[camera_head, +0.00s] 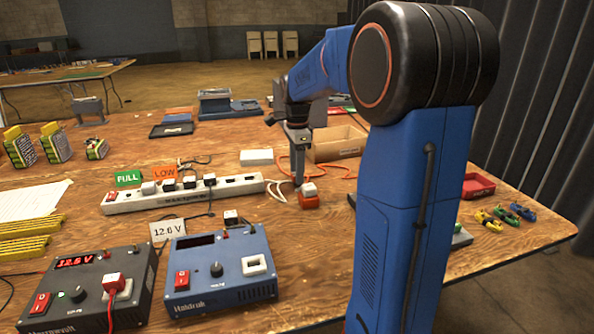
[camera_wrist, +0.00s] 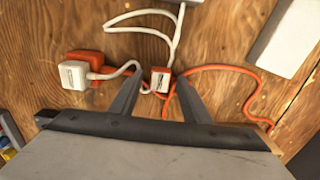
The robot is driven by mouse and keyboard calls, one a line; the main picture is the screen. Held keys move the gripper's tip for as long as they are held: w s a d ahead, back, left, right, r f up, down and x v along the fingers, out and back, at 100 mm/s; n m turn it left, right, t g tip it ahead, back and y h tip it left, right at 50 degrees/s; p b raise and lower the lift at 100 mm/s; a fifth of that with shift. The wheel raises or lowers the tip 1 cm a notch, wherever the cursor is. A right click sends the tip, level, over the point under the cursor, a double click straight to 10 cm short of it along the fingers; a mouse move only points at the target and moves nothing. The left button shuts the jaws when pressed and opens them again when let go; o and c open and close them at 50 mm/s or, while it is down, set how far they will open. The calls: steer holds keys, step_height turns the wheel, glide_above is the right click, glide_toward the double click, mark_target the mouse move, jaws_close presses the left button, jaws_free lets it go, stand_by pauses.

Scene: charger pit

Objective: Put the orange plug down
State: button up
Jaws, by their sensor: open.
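My gripper (camera_wrist: 159,78) is open in the wrist view, pointing down at the table. A small plug with a white face and orange edges (camera_wrist: 160,80) lies between its fingertips, with a gap visible on each side. An orange cord runs close beside this plug. To its left is an orange block with a white plug (camera_wrist: 74,76) against it and a white cord. In the head view my gripper (camera_head: 298,182) is low over the table, just behind an orange and white piece (camera_head: 308,196). The plug between the fingers is not clearly visible there.
A white power strip (camera_head: 185,195) lies left of my gripper, with a white box (camera_head: 257,157) behind it. A cardboard tray (camera_head: 337,144) stands behind to the right. Blue (camera_head: 218,270) and dark (camera_head: 90,290) powered units stand in front. Loose white and orange cords surround my fingers.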

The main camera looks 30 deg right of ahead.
step_height(320, 180, up, 12)
stand_by(0.6)
steer(key=shift+r, duration=0.1)
stand_by(0.4)
